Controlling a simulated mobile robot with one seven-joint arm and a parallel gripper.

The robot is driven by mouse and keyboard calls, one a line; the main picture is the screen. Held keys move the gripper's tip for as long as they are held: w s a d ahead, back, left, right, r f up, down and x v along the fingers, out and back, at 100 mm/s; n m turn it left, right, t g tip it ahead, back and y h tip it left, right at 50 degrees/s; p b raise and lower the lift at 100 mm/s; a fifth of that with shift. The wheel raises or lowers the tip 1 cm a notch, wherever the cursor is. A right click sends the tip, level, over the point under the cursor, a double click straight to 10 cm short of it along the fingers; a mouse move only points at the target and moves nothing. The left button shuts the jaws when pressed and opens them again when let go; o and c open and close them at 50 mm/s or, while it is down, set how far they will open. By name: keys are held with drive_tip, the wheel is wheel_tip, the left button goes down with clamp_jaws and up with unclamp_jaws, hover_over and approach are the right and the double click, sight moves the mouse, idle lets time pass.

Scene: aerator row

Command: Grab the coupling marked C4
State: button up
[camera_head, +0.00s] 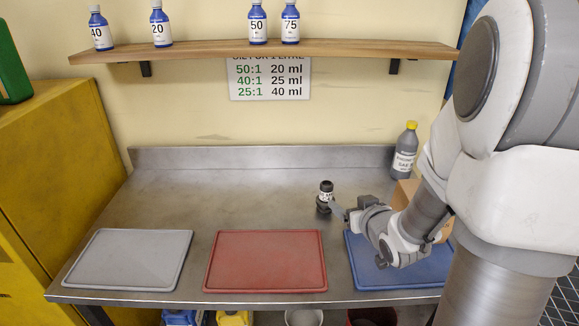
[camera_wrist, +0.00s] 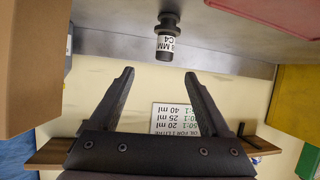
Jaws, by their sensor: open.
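The coupling (camera_head: 325,197) is a small dark, ridged piece standing upright on the steel bench, in front of my gripper. In the wrist view the coupling (camera_wrist: 166,26) appears upside down, and its white label reads "MM" and "C4". My gripper (camera_wrist: 159,74) is open and empty. Its two dark fingers point toward the coupling, which lies just past the fingertips, roughly centred between them. In the head view my gripper (camera_head: 338,211) is small, close to the coupling's right side; whether it touches cannot be told there.
Grey (camera_head: 129,259), red (camera_head: 266,261) and blue (camera_head: 372,273) trays lie along the bench front. A grey bottle with yellow cap (camera_head: 404,155) and a cardboard box (camera_head: 402,192) stand at right. The bench left of the coupling is clear.

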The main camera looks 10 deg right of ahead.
sight(331, 192)
drive_tip(key=x, duration=1.2)
drive_tip(key=shift+s+a+f+p, duration=0.1)
drive_tip(key=shift+f+p, duration=0.05)
drive_tip(key=shift+p, duration=0.2)
drive_tip(key=x, duration=0.4)
drive_tip(key=shift+w+a, duration=0.3)
drive_tip(key=shift+a, duration=0.1)
drive_tip(key=shift+w+f, duration=0.15)
drive_tip(key=shift+w, duration=0.5)
drive_tip(key=shift+c, duration=0.3)
clamp_jaws()
